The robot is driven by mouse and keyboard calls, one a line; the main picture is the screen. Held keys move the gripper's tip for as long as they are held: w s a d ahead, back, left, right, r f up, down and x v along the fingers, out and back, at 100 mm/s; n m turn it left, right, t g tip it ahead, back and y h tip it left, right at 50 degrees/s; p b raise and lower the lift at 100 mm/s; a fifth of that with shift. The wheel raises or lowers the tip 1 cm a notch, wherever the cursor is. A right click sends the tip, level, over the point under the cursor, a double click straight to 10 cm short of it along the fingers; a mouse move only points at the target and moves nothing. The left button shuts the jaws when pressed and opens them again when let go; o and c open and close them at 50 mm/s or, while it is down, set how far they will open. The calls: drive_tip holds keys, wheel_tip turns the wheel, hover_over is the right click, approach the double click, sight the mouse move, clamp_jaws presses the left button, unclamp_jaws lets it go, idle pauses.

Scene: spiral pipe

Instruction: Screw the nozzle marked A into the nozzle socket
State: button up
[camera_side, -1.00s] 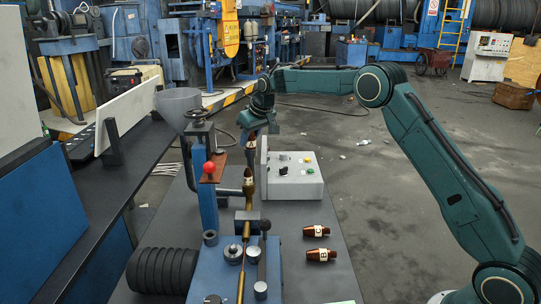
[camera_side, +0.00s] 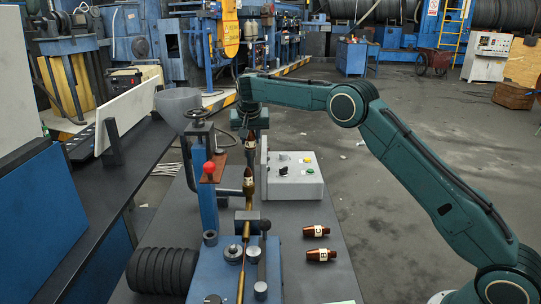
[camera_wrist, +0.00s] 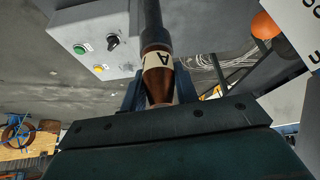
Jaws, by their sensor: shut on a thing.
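My gripper (camera_side: 250,131) hangs over the workbench in the side view, shut on a copper nozzle (camera_side: 250,145). In the wrist view, my gripper (camera_wrist: 158,95) has a finger on each side of this nozzle (camera_wrist: 158,75), whose pale label reads A. Its tapered end points into the gripper, and its dark narrow end points away.
Two other nozzles, one (camera_side: 315,231) behind the other (camera_side: 321,254), lie on the bench at right. A grey control box (camera_side: 292,178) stands close right of the socket. A blue post with a red knob (camera_side: 209,167) and a grey funnel (camera_side: 178,103) stand at left.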

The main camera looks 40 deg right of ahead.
drive_tip(key=shift+m+g, duration=0.3)
drive_tip(key=shift+m, duration=0.2)
drive_tip(key=o, duration=0.9)
drive_tip(key=shift+c, duration=0.2)
drive_tip(key=shift+d, duration=0.1)
drive_tip(key=n+t+y, duration=0.1)
drive_tip(key=n, duration=0.3)
drive_tip(key=n+y, duration=0.1)
drive_tip(key=n, duration=0.1)
drive_tip(key=n+t+y, duration=0.1)
drive_tip(key=n, duration=0.1)
drive_tip(key=shift+a+n, duration=0.2)
drive_tip(key=shift+n, duration=0.2)
drive_tip(key=shift+y, duration=0.3)
